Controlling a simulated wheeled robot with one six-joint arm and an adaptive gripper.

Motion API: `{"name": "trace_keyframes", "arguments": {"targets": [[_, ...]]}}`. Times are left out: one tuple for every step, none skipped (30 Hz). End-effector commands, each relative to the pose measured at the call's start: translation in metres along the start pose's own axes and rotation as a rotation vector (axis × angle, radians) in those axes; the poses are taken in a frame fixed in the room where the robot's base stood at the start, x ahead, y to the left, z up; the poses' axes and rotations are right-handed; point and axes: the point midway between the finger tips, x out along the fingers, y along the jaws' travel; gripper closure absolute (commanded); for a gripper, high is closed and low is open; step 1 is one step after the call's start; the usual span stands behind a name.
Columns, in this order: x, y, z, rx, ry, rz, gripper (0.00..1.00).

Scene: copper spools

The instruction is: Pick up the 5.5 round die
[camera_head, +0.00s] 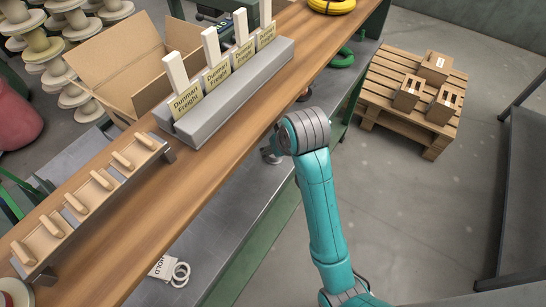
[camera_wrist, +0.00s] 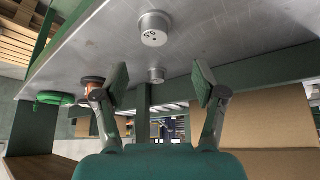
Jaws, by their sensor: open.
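The 5.5 round die (camera_wrist: 154,28) is a short grey metal cylinder with "5.5" marked on its face, on the grey metal shelf in the wrist view. In the head view my gripper (camera_head: 270,153) is mostly hidden by my wrist, over the lower shelf beside the wooden bench.
The wooden bench top (camera_head: 165,205) lies above the metal shelf (camera_head: 215,230). A copper-coloured spool (camera_wrist: 92,82) and green coil (camera_wrist: 55,98) are on the shelf. A pallet (camera_head: 400,80) stands right.

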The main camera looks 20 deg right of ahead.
Motion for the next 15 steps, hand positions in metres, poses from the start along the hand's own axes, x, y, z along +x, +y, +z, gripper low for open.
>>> {"name": "trace_keyframes", "arguments": {"targets": [[0.009, 0.0, 0.002, 0.0, -0.005, 0.0, 0.3], [0.014, 0.0, 0.002, 0.0, -0.004, 0.0, 0.3], [0.02, 0.0, 0.002, 0.0, -0.005, 0.0, 0.3], [0.024, 0.0, 0.002, 0.0, -0.003, 0.0, 0.3], [0.027, 0.0, 0.002, -0.001, -0.003, 0.0, 0.3], [0.031, 0.0, 0.002, -0.001, -0.003, 0.0, 0.3], [0.034, 0.0, 0.001, -0.001, -0.002, 0.0, 0.3], [0.036, 0.0, 0.001, -0.001, -0.001, 0.0, 0.3], [0.038, 0.0, 0.001, -0.001, -0.001, 0.0, 0.3], [0.039, 0.0, 0.002, -0.001, -0.001, 0.0, 0.3], [0.04, 0.001, 0.002, -0.001, -0.001, 0.0, 0.3], [0.043, 0.001, 0.002, -0.001, -0.001, 0.0, 0.3], [0.045, 0.002, 0.003, 0.0, -0.001, 0.0, 0.3], [0.049, 0.003, 0.003, 0.0, -0.002, 0.0, 0.3], [0.054, 0.004, 0.005, 0.0, -0.002, 0.0, 0.3]]}}
